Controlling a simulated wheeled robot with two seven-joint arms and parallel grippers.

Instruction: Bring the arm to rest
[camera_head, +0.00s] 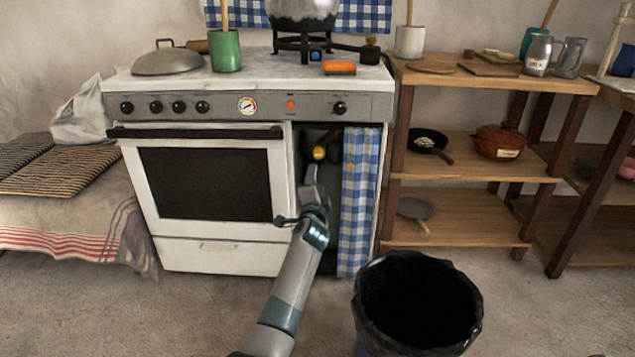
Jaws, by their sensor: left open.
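My left arm reaches up from the bottom of the head view. My left gripper (311,172) is in front of the narrow open compartment (304,145) beside the oven, at the edge of its dark opening. Its fingers look small and partly merge with the background. I see nothing held in it. A yellow round thing (319,153) shows in the compartment just beyond the fingertips; I cannot tell whether they touch. My right gripper is not in view.
A blue checked curtain (359,190) hangs at the compartment's right side. The white stove (262,165) stands left of my gripper. A black-lined bin (375,310) stands at the front right. Wooden shelves (460,218) with pans stand behind. Floor at the left front is clear.

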